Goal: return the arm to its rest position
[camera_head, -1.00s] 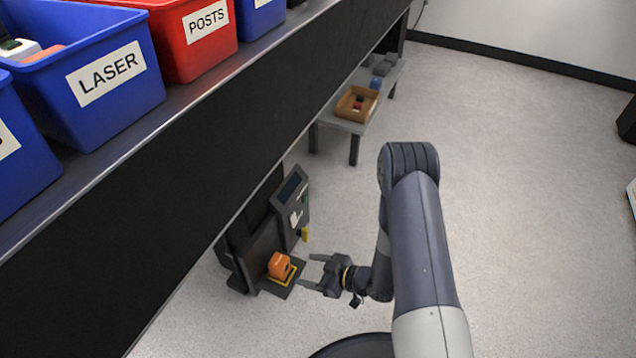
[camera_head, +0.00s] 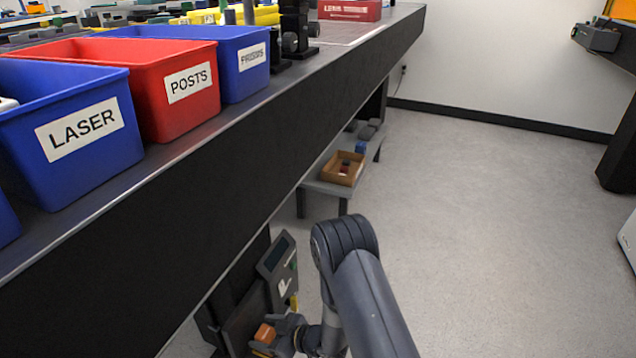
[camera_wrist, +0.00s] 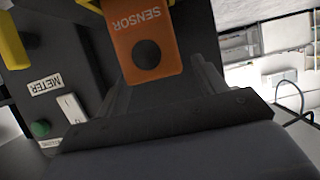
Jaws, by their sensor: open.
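My gripper (camera_head: 280,340) is low under the bench edge, at the orange sensor block (camera_head: 264,333). In the wrist view the orange block (camera_wrist: 143,45), marked SENSOR and with a dark round spot, appears upside down between the two open fingers of my gripper (camera_wrist: 160,82). Dark gaps show beside the fingers, and I cannot tell whether either touches the block. My arm bends down to it from the right.
A dark meter panel (camera_wrist: 65,80) with a white switch and green button is close on the left. Labelled bins, such as the red POSTS bin (camera_head: 165,90), stand on the bench. A low shelf (camera_head: 322,186) holds a cardboard tray (camera_head: 343,168). Floor at right is clear.

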